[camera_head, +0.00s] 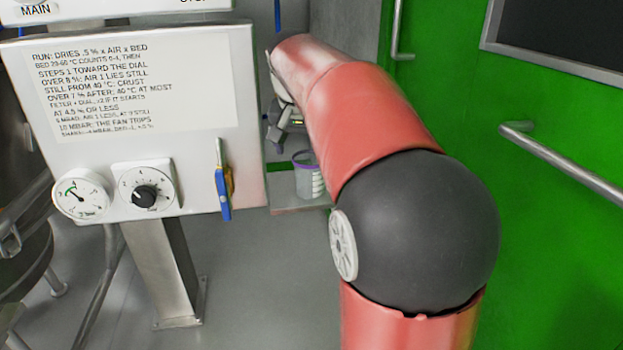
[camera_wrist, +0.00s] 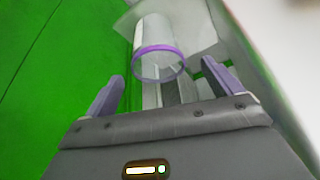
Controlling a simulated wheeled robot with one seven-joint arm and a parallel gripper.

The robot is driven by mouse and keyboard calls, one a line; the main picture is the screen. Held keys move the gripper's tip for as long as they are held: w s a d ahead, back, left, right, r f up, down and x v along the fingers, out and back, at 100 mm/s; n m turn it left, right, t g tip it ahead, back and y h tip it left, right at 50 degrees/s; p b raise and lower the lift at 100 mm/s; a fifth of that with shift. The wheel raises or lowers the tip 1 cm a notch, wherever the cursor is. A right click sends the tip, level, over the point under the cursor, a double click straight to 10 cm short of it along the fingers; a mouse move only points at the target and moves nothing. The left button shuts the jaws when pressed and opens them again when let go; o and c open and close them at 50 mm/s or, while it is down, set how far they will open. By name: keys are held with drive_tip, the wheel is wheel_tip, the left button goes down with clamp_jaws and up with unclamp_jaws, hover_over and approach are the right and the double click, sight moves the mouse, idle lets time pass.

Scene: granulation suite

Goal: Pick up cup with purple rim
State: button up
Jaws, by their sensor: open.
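The cup with the purple rim (camera_head: 307,178) is a pale, see-through cup standing on a small shelf, partly hidden by my arm. In the wrist view the cup (camera_wrist: 160,35) shows up close, with its purple rim towards the camera. My gripper (camera_wrist: 163,82) is open and empty, with one finger on each side below the rim in the picture. The cup's rim appears above and between the fingertips; no contact can be made out. In the head view my gripper (camera_head: 286,128) is small and partly hidden by my arm, just above and left of the cup.
A white control panel (camera_head: 240,110) with a gauge, a dial and a blue-handled valve (camera_head: 222,190) stands close left of the shelf (camera_head: 290,207). A green door (camera_head: 540,230) with a metal handle (camera_head: 560,160) is at the right. Grey floor is clear below.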

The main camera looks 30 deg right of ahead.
drive_tip(key=x, duration=0.4)
drive_tip(key=b+x, duration=0.1)
drive_tip(key=x, duration=0.2)
drive_tip(key=shift+w+d+f, duration=0.1)
drive_tip(key=shift+d+f, duration=0.15)
drive_tip(key=shift+d, duration=0.05)
drive_tip(key=c, duration=1.1)
drive_tip(key=shift+o, duration=0.2)
drive_tip(key=shift+r, duration=0.1)
drive_tip(key=shift+s+a+r, duration=0.1)
drive_tip(key=shift+s+r, duration=0.25)
wheel_tip(320, 180, up, 7)
drive_tip(key=p, duration=0.2)
drive_tip(key=s+a+b, duration=0.1)
drive_tip(key=s+a, duration=0.1)
drive_tip(key=s, duration=0.7)
drive_tip(key=s+a+b, duration=0.1)
drive_tip(key=s+a, duration=0.2)
drive_tip(key=s, duration=0.6)
drive_tip(key=shift+s+a+f, duration=0.2)
drive_tip(key=shift+s+f, duration=0.15)
drive_tip(key=shift+f, duration=0.05)
